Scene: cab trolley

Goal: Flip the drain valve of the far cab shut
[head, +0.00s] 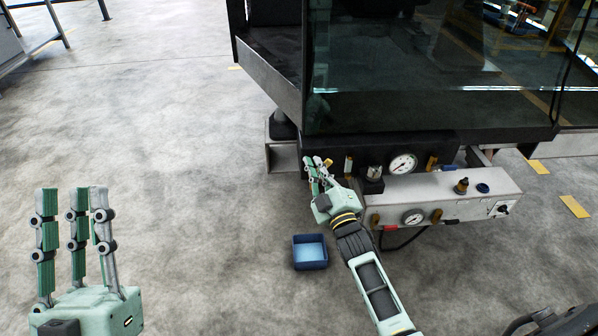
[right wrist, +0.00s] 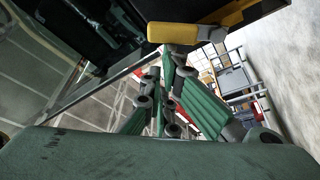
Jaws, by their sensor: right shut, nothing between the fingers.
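A cab (head: 430,95) with dark glass stands on the right in the head view, with a dark panel and a light box under its front edge. A small yellow lever (head: 328,162), seemingly the drain valve handle, shows beside my right gripper (head: 311,163). In the right wrist view a yellow handle (right wrist: 172,33) lies just beyond the fingers. The right gripper is shut and empty, close to the handle; whether it touches cannot be told. The valve body is hidden. My left gripper (head: 74,190) is open and empty over the floor, fingers pointing up the picture.
A gauge (head: 402,164) and upright yellow fittings are on the dark panel. The light box (head: 480,192) below carries another gauge (head: 413,216), knobs and a hanging black hose. A blue open bin (head: 310,252) stands on the floor.

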